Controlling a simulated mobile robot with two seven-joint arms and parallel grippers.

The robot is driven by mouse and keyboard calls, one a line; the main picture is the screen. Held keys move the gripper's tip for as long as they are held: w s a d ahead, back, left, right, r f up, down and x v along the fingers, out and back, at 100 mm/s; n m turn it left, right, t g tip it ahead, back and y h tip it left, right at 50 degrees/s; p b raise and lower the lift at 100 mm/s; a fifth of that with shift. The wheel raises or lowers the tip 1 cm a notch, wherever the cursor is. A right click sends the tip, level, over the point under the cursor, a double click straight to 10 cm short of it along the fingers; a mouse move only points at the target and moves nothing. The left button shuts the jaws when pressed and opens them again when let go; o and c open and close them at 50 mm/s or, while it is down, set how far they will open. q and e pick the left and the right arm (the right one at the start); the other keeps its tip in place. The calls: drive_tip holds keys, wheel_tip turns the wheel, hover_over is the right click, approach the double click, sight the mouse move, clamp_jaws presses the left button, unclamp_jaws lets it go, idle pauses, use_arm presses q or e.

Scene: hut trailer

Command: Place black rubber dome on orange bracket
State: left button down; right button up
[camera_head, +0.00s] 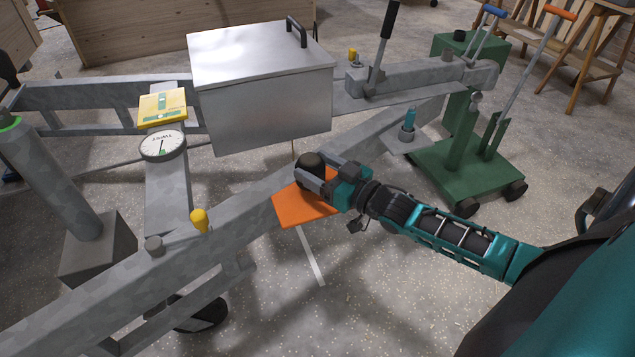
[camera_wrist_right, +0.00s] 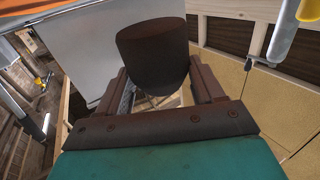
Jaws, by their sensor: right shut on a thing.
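The black rubber dome (camera_head: 311,161) is held between the fingers of my right gripper (camera_head: 316,181). In the right wrist view the dome (camera_wrist_right: 153,50) stands up between the two fingers (camera_wrist_right: 158,88). The orange bracket (camera_head: 300,208) is a flat plate at the side of the grey metal beam. In the head view the gripper and dome overlap the bracket's upper part. The gripper hides some of the bracket, and I cannot tell whether the dome touches it. My left gripper is not in view.
A grey metal box (camera_head: 262,90) stands on the frame behind the bracket. A yellow knob (camera_head: 199,220) and a round gauge (camera_head: 162,145) are to the left. A green wheeled stand (camera_head: 462,165) is at the right. The speckled floor in front is mostly clear.

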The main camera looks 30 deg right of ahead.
wheel_tip(320, 180, down, 3)
drive_tip(key=shift+f+b, duration=0.1)
drive_tip(key=shift+b, duration=0.45)
drive_tip(key=shift+f, duration=0.1)
drive_tip(key=o, duration=1)
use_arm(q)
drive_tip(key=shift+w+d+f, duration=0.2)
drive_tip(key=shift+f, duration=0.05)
use_arm(e)
drive_tip(key=shift+o, duration=0.2)
